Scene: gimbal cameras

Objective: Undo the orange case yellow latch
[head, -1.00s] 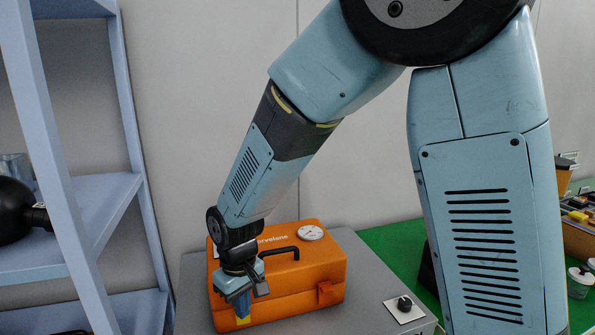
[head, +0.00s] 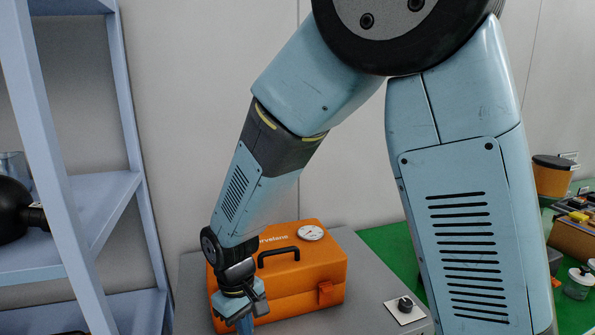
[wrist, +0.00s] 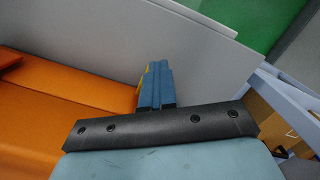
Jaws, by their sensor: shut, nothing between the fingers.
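The orange case (head: 312,272) stands closed on a grey surface, with a black handle and a round gauge on its lid. It fills the left of the wrist view (wrist: 80,118). An orange latch (head: 325,293) sits on the front right. My gripper (head: 245,325) is at the case's front left, pointing down. Its blue fingers (wrist: 154,85) are together and empty, beside the case's edge. Slivers of yellow (wrist: 139,86) show along the fingers' left side, likely the yellow latch, mostly hidden. I cannot tell whether the fingers touch it.
A panel with a black knob (head: 405,305) is on the grey surface right of the case. A blue shelf (head: 95,225) stands at the left. A green surface (head: 385,243) with bins and jars is at the right. A wall is behind.

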